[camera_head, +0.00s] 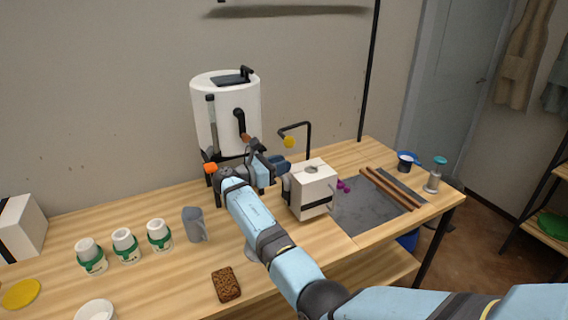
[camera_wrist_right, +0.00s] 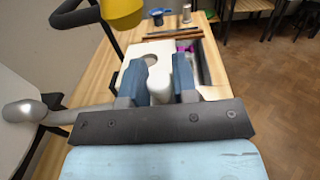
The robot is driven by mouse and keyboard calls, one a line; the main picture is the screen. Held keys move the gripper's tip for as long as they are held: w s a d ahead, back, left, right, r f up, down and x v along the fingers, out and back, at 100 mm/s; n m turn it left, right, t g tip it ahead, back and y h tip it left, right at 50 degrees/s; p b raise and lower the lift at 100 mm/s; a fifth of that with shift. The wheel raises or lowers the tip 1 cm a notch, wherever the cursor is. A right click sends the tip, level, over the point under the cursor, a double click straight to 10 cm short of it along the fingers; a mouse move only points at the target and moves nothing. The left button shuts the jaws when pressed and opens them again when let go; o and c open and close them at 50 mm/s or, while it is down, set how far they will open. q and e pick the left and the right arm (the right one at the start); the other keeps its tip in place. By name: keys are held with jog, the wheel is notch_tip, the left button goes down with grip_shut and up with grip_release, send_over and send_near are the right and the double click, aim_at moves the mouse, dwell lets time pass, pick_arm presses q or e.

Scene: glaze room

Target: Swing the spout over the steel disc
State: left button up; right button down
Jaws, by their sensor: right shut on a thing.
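A white cylindrical tank (camera_head: 226,115) stands at the back of the bench with a black curved spout (camera_head: 240,122) on its front. A thin bent black pipe with a yellow tip (camera_head: 289,142) rises to its right; the yellow tip (camera_wrist_right: 120,12) also shows at the top of the right wrist view. My right gripper (camera_head: 276,165) is in front of the tank, beside a white box (camera_head: 314,188). Its blue fingers (camera_wrist_right: 159,84) are shut on a pale rounded piece, mostly hidden. A pale round edge (camera_head: 250,250) shows behind my arm; I cannot tell if it is the steel disc. My left gripper is not in view.
A grey mug (camera_head: 195,224), several green-banded white jars (camera_head: 125,246) and a brown sponge (camera_head: 226,284) stand left of my arm. A dark slab (camera_head: 370,212) with wooden rods (camera_head: 389,189) lies at right. Bench space shows between the mug and sponge.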

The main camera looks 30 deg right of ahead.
jog(key=shift+a+f+m+g, duration=0.1)
jog(key=shift+a+m+g, duration=0.2)
jog(key=shift+a+g, duration=0.2)
jog(key=c, duration=1)
grip_release()
jog(key=shift+o, duration=0.2)
notch_tip(320, 180, up, 20)
